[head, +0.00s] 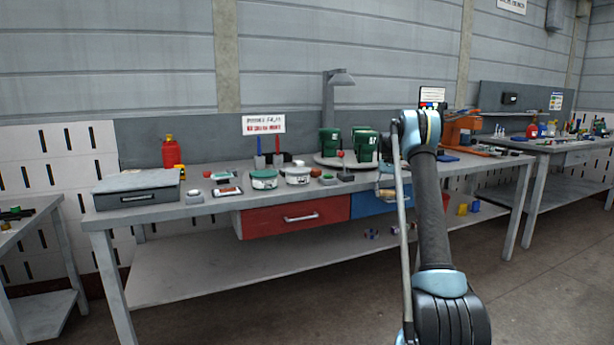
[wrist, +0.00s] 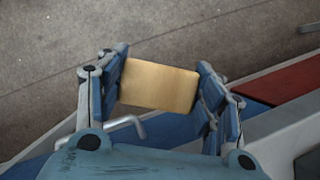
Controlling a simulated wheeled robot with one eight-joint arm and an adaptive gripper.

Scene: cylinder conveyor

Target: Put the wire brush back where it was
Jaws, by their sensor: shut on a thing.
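My gripper (wrist: 160,88) is shut on a plain tan, wood-coloured block, seemingly the wire brush (wrist: 158,86). The block lies across between the two blue finger pads, and no bristles show in the wrist view. In the head view my gripper (head: 386,180) hangs in front of the workbench edge, by the blue drawer (head: 366,204). The brush shows there only as a small pale patch (head: 387,194), partly hidden by my arm. The floor shows behind it in the wrist view.
The workbench (head: 215,207) carries a grey case (head: 138,190), tubs, green bins (head: 364,146) on a round tray, a lamp and an orange vise (head: 461,130). The red drawer (head: 295,217) is beside the blue one. Small blocks (head: 468,208) sit on the lower shelf.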

